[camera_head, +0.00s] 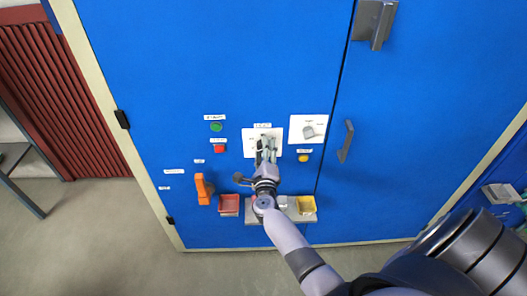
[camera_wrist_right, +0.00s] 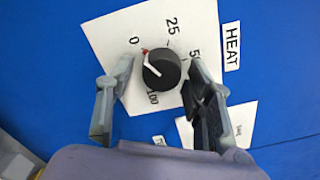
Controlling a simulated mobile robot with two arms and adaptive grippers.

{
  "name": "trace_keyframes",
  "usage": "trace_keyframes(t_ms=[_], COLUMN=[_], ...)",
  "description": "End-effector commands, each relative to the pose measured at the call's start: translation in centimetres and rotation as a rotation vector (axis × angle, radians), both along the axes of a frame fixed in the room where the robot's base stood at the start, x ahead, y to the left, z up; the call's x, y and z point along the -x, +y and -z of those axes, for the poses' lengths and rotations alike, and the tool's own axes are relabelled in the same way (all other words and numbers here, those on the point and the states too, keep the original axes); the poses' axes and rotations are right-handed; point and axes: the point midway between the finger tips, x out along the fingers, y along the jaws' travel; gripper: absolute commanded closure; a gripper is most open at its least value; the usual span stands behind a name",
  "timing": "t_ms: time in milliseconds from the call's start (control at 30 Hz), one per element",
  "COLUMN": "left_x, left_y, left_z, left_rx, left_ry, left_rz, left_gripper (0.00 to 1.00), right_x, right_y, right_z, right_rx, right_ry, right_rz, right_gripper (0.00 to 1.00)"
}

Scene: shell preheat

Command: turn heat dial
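The heat dial (camera_wrist_right: 161,70) is a round black knob with a white pointer line, on a white plate (camera_wrist_right: 112,40) marked 0, 25, 50 and 100 with a HEAT label (camera_wrist_right: 231,47). In the right wrist view its pointer lies near the 0 mark, beside a small red mark. My right gripper (camera_wrist_right: 157,82) is open, with one finger on each side of the dial; I cannot tell whether either touches it. In the head view the right gripper (camera_head: 266,148) covers the dial and much of its plate (camera_head: 249,137). My left gripper is not in view.
On the blue cabinet, a second white plate with a grey knob (camera_head: 309,131) sits right of the dial. Green (camera_head: 216,127), red (camera_head: 219,148) and yellow (camera_head: 303,158) buttons are nearby. An orange handle (camera_head: 203,189), red bin (camera_head: 229,204) and yellow bin (camera_head: 307,205) are lower. A door handle (camera_head: 346,141) protrudes at right.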

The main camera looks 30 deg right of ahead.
Motion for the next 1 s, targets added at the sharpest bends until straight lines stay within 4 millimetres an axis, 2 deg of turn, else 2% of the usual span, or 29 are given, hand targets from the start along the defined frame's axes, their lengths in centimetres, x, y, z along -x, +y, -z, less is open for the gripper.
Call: trace_keyframes(t_ms=[333,467,800,1000], left_x=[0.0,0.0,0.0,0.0], left_y=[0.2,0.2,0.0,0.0], left_z=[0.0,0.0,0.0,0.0], left_rx=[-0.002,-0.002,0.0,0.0], left_ry=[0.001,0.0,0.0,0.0], left_rz=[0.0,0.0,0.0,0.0], left_gripper=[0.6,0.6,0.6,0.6], right_x=[0.1,0.9,6.9,9.4], right_y=[0.0,0.6,4.2,5.7], right_z=[0.0,0.1,0.1,0.0], right_rx=[-0.002,-0.004,-0.003,-0.002], right_ry=[-0.001,-0.001,0.001,0.0], right_rz=[0.001,0.0,0.001,0.0], right_gripper=[0.46,0.46,0.46,0.46])
